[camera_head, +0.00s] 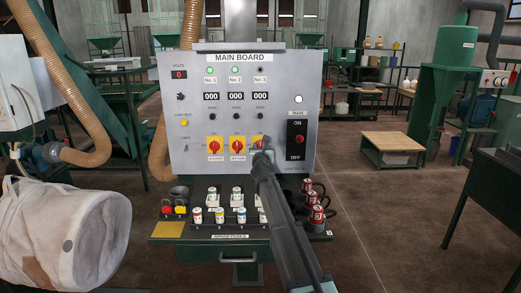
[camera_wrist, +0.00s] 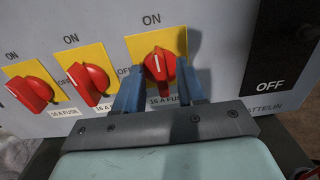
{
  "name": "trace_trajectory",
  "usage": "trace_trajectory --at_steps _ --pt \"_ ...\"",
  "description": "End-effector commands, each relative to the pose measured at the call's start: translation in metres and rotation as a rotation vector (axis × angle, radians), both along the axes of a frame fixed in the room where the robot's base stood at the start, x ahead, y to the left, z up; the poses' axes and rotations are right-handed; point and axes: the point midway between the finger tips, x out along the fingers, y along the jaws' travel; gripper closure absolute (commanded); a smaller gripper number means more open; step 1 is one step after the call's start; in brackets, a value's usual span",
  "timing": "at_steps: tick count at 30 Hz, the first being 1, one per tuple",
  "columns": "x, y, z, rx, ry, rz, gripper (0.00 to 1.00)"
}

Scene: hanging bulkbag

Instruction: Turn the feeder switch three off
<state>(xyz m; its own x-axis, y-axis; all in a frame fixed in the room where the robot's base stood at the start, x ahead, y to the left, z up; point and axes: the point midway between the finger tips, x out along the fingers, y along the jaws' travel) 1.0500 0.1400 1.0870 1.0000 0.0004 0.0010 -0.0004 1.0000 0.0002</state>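The third feeder switch, a red rotary knob on a yellow plate, shows in the wrist view (camera_wrist: 159,64) between my gripper's blue fingers (camera_wrist: 160,85). Its white mark stands near upright, towards the ON label above; OFF is on its left. The fingers straddle the knob, apart from each other; I cannot tell whether they touch it.
The grey main board (camera_head: 190,75) has lit green lamps for No. 1 and No. 2; the No. 3 lamp (camera_head: 260,69) is dark. A black main switch (camera_head: 297,140) is right of my gripper. Fuses and red plugs (camera_head: 316,213) stand on the ledge below.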

Motion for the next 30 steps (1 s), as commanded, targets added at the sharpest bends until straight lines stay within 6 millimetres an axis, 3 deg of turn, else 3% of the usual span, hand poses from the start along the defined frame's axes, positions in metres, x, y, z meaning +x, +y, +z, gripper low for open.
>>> trace_trajectory --at_steps 4,16,30 --pt "-0.0005 -0.0001 0.0 0.0 0.0 0.0 0.61" --pt "-0.0006 -0.0001 0.0001 0.0 0.0 0.0 0.99" --pt "-0.0006 0.0002 0.0 -0.034 0.0 0.0 1.0"
